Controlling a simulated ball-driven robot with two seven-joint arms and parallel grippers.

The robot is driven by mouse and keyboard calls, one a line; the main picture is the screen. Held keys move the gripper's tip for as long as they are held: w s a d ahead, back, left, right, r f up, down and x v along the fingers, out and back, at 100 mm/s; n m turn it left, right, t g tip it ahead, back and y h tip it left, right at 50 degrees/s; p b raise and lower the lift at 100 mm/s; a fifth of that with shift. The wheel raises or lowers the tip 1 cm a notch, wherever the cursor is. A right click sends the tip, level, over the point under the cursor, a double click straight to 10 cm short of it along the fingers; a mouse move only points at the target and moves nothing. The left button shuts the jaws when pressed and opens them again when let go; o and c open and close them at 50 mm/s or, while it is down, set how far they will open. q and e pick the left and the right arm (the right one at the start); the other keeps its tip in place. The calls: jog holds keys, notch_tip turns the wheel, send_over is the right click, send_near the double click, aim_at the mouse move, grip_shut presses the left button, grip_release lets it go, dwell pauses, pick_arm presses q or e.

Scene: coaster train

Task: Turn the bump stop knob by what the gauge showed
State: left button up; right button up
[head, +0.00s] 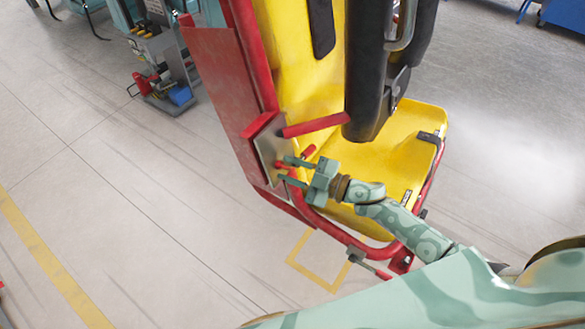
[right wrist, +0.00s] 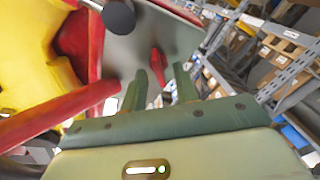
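A small red knob (head: 281,166) sits on a grey metal plate (head: 266,148) on the side of the yellow and red seat. My right gripper (head: 284,171) is at the plate with its fingers apart. In the right wrist view, the red knob (right wrist: 156,63) shows beyond and between the fingertips of my right gripper (right wrist: 163,78), with a gap visible on the right; I cannot tell whether a finger touches it. No gauge can be made out. My left gripper is not in view.
A red bar (head: 315,125) juts out just above my right gripper. The yellow seat (head: 405,140) and a black padded restraint (head: 370,85) are to the right. A grey cart (head: 162,60) with tools stands at the back left. Open floor lies to the left.

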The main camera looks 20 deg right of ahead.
grip_shut()
jog(key=n+g, duration=0.1)
jog(key=n, duration=0.3)
jog(key=shift+d, duration=0.1)
jog(key=n+g, duration=0.1)
jog(key=n, duration=0.3)
jog(key=n+g+h+p, duration=0.1)
jog(key=n, duration=0.3)
jog(key=shift+r+n+p, duration=0.15)
jog(key=shift+n+p, duration=0.25)
jog(key=shift+n+g+h+p, duration=0.3)
jog(key=shift+n+h+p, duration=0.55)
jog(key=shift+n, duration=1.05)
